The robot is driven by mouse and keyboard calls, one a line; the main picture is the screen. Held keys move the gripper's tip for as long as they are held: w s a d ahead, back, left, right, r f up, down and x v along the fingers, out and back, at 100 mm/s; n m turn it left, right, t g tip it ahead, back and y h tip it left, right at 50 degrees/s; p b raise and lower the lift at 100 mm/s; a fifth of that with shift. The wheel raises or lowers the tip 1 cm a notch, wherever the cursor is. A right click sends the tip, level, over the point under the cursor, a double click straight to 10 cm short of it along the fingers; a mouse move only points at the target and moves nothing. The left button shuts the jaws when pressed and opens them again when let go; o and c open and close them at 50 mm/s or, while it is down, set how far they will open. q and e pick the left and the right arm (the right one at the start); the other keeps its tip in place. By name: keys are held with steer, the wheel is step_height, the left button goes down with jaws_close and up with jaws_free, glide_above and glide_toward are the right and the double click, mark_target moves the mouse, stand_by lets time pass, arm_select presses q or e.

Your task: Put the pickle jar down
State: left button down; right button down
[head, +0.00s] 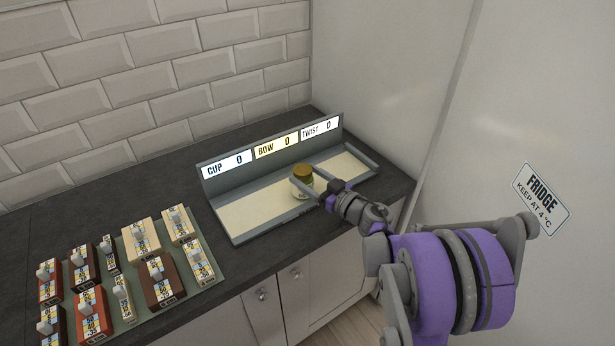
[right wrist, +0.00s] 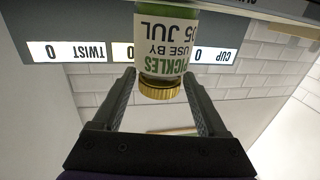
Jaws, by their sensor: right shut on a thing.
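The pickle jar (head: 303,172) has a gold-brown lid, green contents and a white label. In the right wrist view the jar (right wrist: 165,45) appears upside down, its label reading "PICKLES USE BY" and its base cut off by the frame. My right gripper (head: 305,177) is shut on the jar, a finger on each side of it, and the fingers (right wrist: 160,90) also show in the wrist view. The jar looks upright over the cream floor of a grey tray (head: 262,211). I cannot tell whether its base touches the floor. My left gripper is not in view.
Signs for cup (head: 226,164), bow (head: 276,146) and twist (head: 318,130), each showing 0, stand along the tray's back. Several knobbed blocks (head: 142,241) sit on a mat at left. A white wall with a fridge sign (head: 540,198) is at right. The tray's left floor is clear.

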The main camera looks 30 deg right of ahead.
steer(key=shift+s+f+b, duration=0.1)
steer(key=shift+f+b, duration=0.2)
steer(key=shift+b, duration=0.05)
jaws_free()
steer(key=shift+r, duration=0.1)
